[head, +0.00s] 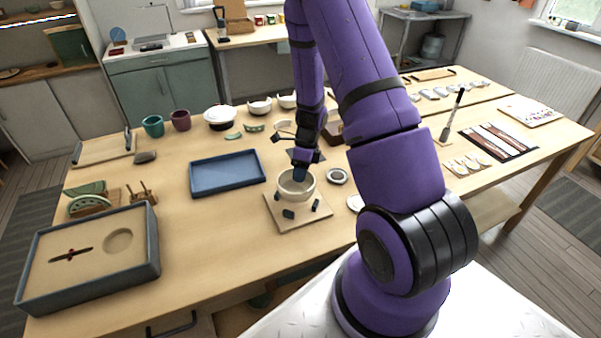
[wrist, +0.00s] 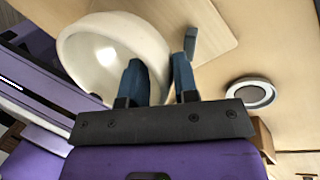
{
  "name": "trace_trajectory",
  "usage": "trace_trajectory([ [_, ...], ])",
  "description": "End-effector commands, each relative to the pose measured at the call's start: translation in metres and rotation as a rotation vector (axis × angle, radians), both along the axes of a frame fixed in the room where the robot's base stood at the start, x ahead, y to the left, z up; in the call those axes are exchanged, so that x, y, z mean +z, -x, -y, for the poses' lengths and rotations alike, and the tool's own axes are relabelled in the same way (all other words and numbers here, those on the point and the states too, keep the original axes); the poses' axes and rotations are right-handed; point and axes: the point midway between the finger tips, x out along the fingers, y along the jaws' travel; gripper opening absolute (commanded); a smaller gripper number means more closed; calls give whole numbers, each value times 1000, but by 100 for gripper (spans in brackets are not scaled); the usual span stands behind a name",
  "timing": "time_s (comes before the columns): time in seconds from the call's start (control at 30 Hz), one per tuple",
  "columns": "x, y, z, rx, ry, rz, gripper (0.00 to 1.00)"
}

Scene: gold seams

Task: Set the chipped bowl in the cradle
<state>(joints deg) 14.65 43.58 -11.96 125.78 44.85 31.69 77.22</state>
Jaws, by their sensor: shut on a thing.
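The bowl (head: 297,191) is cream-white and round, and it is over the cradle in the head view. The cradle is a square wooden board (head: 304,219) with several short dark posts. In the wrist view the bowl (wrist: 88,50) fills the upper left, with the board (wrist: 215,22) behind it. I cannot tell whether the bowl touches the board. I cannot make out the chip.
A small round grey-rimmed dish (head: 337,177) lies right of the cradle. A blue tray (head: 227,187) is to the left, and a dark-walled box (head: 150,262) is at the front left. Bowls and cups (head: 181,120) stand behind.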

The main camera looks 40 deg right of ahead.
Motion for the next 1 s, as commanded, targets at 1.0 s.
trace_trajectory([
  [1.0, -6, 0, 0, 0, 0, 0, 7],
])
